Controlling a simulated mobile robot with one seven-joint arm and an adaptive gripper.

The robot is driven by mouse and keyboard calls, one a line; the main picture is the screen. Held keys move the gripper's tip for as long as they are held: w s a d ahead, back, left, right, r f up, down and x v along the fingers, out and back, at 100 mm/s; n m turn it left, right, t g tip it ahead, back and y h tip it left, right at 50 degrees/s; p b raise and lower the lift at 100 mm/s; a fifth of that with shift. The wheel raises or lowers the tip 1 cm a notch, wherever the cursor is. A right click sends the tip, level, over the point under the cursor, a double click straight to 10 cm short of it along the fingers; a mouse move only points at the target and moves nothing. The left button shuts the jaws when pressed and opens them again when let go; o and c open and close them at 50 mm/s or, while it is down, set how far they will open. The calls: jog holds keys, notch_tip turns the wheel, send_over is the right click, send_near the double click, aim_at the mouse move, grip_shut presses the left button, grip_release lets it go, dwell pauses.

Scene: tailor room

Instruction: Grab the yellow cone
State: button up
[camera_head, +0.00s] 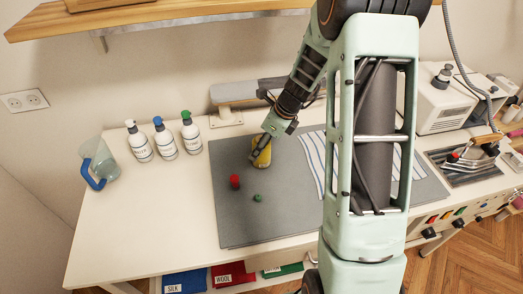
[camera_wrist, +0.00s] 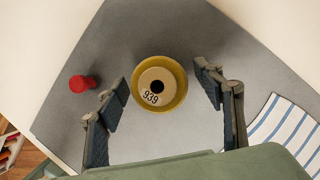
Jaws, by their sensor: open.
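The yellow cone (camera_head: 262,155) stands on the grey mat (camera_head: 233,211), left of the striped cloth. In the wrist view the yellow cone (camera_wrist: 171,72) shows from above, with a tan top marked 939 and a dark centre hole. My gripper (camera_wrist: 164,90) is open, with one finger on each side of the cone and visible gaps between. In the head view my gripper (camera_head: 258,148) is over the cone and hides part of it.
A red spool (camera_head: 235,181) and a small green one (camera_head: 258,198) stand near the cone. A striped cloth (camera_head: 313,160) lies to the right. Several white bottles (camera_head: 166,143) and a jug (camera_head: 98,162) stand left. A padded board (camera_head: 247,91) is behind; a shelf (camera_head: 150,22) hangs above.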

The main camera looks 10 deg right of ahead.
jog(key=shift+f, duration=0.1)
jog(key=c, duration=1.4)
jog(key=shift+w+r, duration=0.1)
jog(key=shift+r, duration=0.45)
jog(key=shift+n, duration=0.3)
jog(key=s+r, duration=0.4)
jog(key=s+r+b, duration=0.1)
jog(key=s+r, duration=0.3)
jog(key=s, duration=0.1)
jog(key=s+r, duration=0.3)
jog(key=s, duration=0.2)
jog(key=shift+d+r, duration=0.15)
jog(key=shift+r, duration=0.25)
